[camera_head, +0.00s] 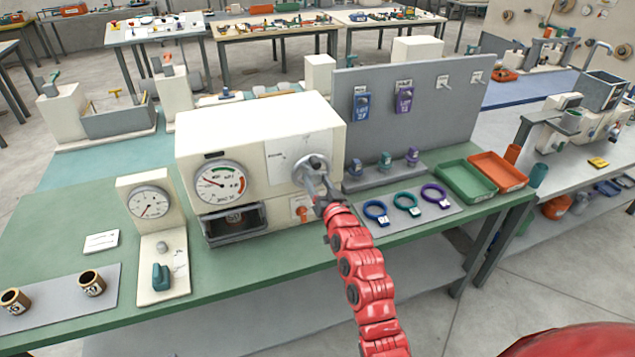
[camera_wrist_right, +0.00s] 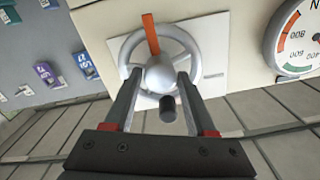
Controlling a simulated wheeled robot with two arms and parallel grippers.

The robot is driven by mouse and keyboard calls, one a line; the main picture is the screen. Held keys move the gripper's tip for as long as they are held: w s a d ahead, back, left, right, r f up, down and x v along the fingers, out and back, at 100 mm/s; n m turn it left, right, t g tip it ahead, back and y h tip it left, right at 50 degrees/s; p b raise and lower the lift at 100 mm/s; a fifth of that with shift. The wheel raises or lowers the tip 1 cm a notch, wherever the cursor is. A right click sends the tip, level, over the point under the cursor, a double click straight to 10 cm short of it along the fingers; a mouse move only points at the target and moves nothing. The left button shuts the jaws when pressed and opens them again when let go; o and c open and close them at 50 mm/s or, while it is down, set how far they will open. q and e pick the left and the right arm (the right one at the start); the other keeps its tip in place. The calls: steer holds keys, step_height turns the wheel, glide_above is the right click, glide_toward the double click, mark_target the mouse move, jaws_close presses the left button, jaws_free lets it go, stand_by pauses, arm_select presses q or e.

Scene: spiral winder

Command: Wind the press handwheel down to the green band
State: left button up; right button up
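The press handwheel (camera_head: 313,165) is a grey spoked wheel on the front of the white press (camera_head: 262,125). In the right wrist view the handwheel (camera_wrist_right: 190,45) has a round hub, an orange mark pointing up and a dark knob (camera_wrist_right: 167,108) below the hub. My right gripper (camera_head: 322,198) is at the wheel; in its wrist view the fingers (camera_wrist_right: 160,76) stand apart on either side of the hub, with the knob between them. Contact is unclear. The press gauge (camera_head: 219,183) has green and red bands; its needle points to the upper left. My left gripper is out of view.
A second dial (camera_head: 150,203) stands left of the press. Coloured rings (camera_head: 407,204) lie on a grey mat to the right, near a green tray (camera_head: 465,181) and an orange tray (camera_head: 498,171). A grey tag panel (camera_head: 425,110) rises behind them.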

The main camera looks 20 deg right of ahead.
jaws_close()
steer(key=shift+f+m+b, duration=0.15)
steer(key=shift+m+b, duration=0.15)
steer(key=shift+m, duration=0.1)
steer(key=shift+d+m+b, duration=0.1)
steer(key=shift+m+b, duration=0.35)
steer(key=shift+m, duration=0.45)
steer(key=shift+m+b, duration=0.4)
steer(key=shift+m, duration=1.1)
steer(key=shift+o, duration=2.2)
jaws_free()
steer(key=shift+s, duration=0.15)
